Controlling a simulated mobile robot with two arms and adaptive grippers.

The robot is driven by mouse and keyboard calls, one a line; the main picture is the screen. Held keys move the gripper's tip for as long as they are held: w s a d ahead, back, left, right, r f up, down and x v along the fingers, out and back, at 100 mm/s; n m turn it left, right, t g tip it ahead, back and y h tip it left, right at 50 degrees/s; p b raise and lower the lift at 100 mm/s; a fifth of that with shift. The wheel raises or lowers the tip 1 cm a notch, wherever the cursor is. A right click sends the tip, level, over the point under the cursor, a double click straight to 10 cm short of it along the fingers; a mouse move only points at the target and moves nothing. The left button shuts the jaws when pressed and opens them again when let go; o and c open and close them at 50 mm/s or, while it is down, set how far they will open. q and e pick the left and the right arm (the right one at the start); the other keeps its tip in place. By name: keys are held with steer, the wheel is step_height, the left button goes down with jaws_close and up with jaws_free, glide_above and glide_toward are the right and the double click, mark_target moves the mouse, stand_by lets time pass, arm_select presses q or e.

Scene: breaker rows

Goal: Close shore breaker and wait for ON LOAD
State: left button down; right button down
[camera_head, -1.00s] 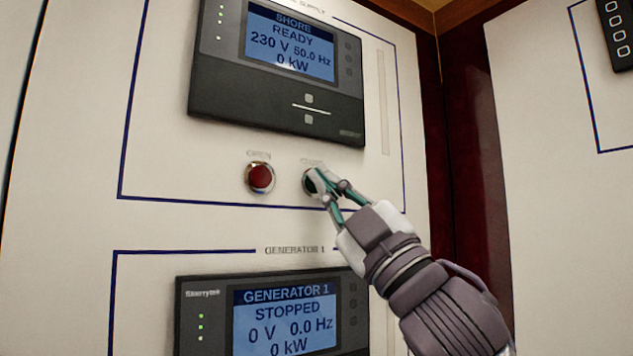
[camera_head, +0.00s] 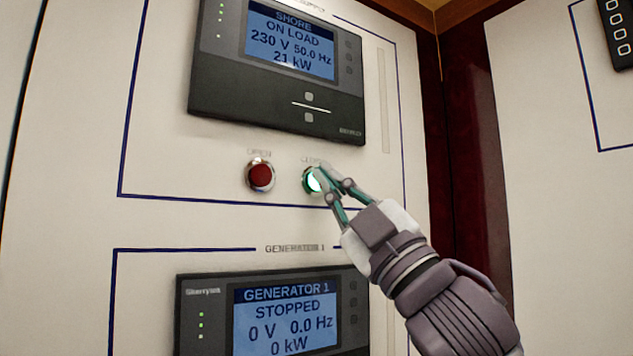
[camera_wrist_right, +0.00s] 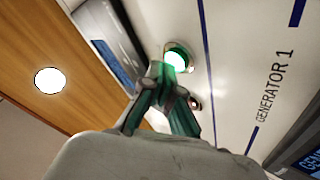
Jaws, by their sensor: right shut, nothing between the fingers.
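The shore panel (camera_head: 278,68) shows SHORE, ON LOAD, 230 V, 50.0 Hz and 21 kW on its blue screen. Below it, the round close button (camera_head: 311,181) is lit green and partly hidden by my right gripper (camera_head: 325,178). The lit button also shows in the right wrist view (camera_wrist_right: 177,58). The red open button (camera_head: 260,176) sits to its left. My right gripper is shut and empty, with its fingertips at the green button; I cannot tell if they touch it. My left gripper is not in view.
The Generator 1 panel (camera_head: 270,314) below reads STOPPED, 0 V, 0.0 Hz, 0 kW. A dark red cabinet edge (camera_head: 474,150) and another white panel (camera_head: 555,200) stand to the right. A dark device (camera_head: 619,32) is at the upper right.

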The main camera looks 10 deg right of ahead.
steer(key=shift+s+d, duration=0.1)
steer(key=shift+s, duration=0.15)
steer(key=shift+s, duration=0.1)
steer(key=s, duration=0.1)
steer(key=s+d, duration=0.1)
steer(key=s, duration=0.2)
steer(key=shift+s+d, duration=0.25)
steer(key=shift+d, duration=0.1)
stand_by(0.8)
